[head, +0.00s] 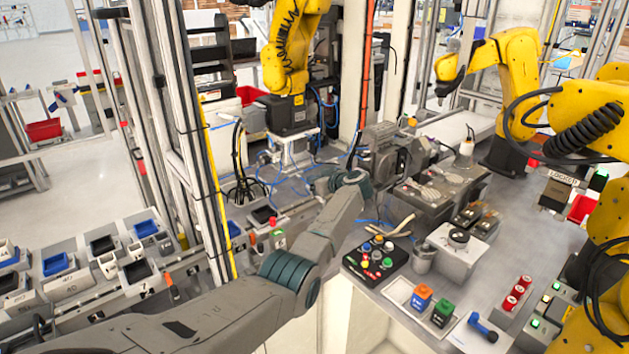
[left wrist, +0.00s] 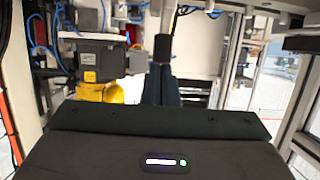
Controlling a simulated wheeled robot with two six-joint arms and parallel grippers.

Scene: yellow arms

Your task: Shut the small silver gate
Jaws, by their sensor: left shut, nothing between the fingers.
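Upright silver posts and frames (head: 180,110) with a yellow edge strip stand left of centre in the head view. I cannot tell which part is the small silver gate, or how far open it is. My left arm reaches in from the lower left. Its gripper (head: 320,184) is near the middle of the head view, small and partly hidden by the wrist, right of these posts. In the left wrist view, which looks upside down, its fingers (left wrist: 163,50) are together and hold nothing. A silver frame (left wrist: 300,85) shows at the right there. My right gripper is not seen.
A yellow robot arm (head: 286,60) on a dark base stands behind my gripper. A grey motor (head: 385,145) is to its right. A black button panel (head: 375,258) and orange and green blocks are nearer on the bench. Small trays line the left bench.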

